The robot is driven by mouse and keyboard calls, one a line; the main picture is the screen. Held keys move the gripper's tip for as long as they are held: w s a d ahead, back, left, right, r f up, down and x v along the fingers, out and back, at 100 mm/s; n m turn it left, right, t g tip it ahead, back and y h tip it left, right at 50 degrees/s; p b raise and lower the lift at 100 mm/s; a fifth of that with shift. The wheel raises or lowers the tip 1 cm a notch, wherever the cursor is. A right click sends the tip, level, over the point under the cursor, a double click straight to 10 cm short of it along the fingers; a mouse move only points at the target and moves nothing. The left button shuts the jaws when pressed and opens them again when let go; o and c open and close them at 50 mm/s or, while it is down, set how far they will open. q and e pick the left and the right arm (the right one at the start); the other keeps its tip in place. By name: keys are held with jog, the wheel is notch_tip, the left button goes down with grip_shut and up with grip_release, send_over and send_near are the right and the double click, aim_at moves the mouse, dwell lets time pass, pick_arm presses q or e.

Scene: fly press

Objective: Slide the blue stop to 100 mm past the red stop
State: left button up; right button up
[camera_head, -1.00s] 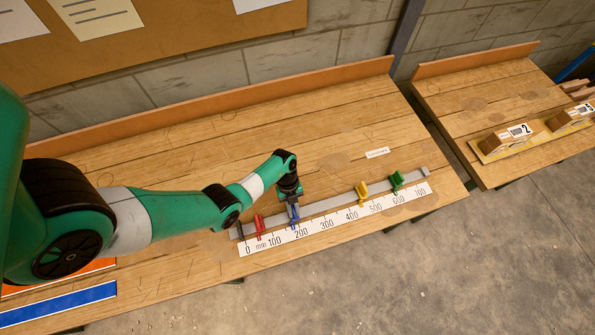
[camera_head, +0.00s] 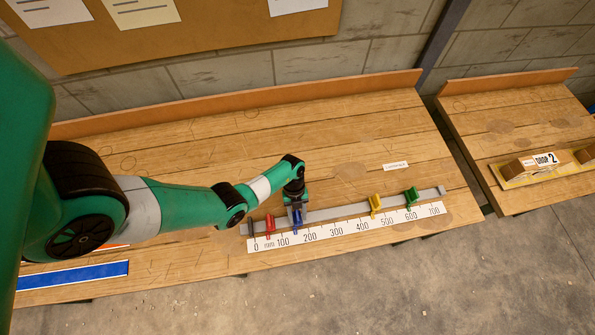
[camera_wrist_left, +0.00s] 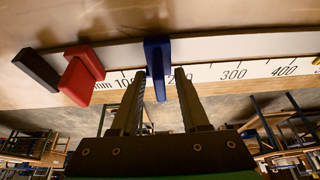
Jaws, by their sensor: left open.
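The blue stop (camera_head: 297,222) sits on the grey rail (camera_head: 335,211), its pointer between the 100 and 200 labels of the white scale (camera_head: 345,228). The red stop (camera_head: 270,225) stands to its left, between the 0 and 100 labels. My left gripper (camera_head: 296,208) is at the blue stop, pointing down. In the left wrist view its open fingers (camera_wrist_left: 161,85) stand either side of the lower part of the blue stop (camera_wrist_left: 157,57), with gaps visible. The red stop (camera_wrist_left: 82,75) is outside the fingers, to the left. My right gripper is not in view.
A yellow stop (camera_head: 375,204) and a green stop (camera_head: 411,197) sit farther right on the rail. A dark end piece (camera_wrist_left: 37,70) lies left of the red stop. A blue strip (camera_head: 75,275) lies at the bench's left. The rail between blue and yellow is clear.

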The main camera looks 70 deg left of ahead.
pick_arm(q)
jog(key=p+v, duration=0.4)
jog(key=v, duration=0.7)
jog(key=shift+r, duration=0.25)
